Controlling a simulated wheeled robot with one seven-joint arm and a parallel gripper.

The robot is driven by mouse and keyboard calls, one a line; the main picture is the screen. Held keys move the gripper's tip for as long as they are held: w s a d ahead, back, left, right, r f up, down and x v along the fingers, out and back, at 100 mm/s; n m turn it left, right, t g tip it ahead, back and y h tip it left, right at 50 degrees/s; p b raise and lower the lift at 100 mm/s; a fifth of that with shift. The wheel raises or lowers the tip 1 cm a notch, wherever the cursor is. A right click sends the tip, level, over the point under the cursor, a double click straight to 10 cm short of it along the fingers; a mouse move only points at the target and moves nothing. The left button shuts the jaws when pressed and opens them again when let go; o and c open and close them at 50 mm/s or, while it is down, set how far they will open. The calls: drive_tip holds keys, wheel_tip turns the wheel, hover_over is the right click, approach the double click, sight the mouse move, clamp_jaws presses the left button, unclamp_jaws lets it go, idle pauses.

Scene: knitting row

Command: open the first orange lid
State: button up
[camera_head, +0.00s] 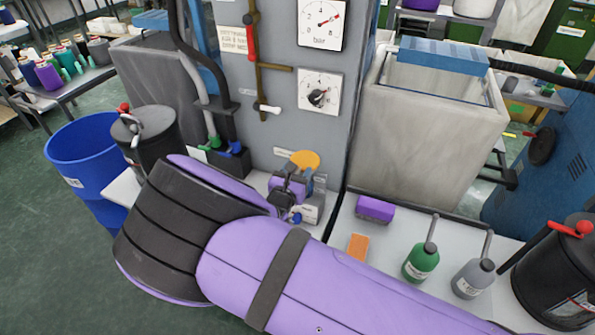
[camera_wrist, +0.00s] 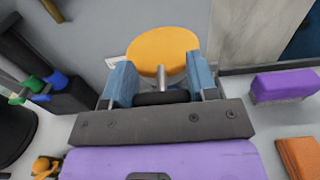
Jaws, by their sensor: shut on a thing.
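The orange lid (camera_head: 305,159) is a round disc in front of the grey panel, just beyond my gripper (camera_head: 297,174). In the wrist view the lid (camera_wrist: 162,45) is large, at the top middle, with its broad face showing. My gripper (camera_wrist: 162,80) has its two blue fingers on either side of a short grey stem and a dark rounded part at the lid's near edge. It is shut on the lid. The fingers partly cover its lower sides. What lies under the lid is hidden, and I cannot tell how far it is tilted.
A smaller orange knob (camera_wrist: 45,166) shows at the wrist view's lower left. Black hoses (camera_head: 205,60) run down the panel.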

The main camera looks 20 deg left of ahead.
drive_tip(key=shift+w+r, duration=0.2)
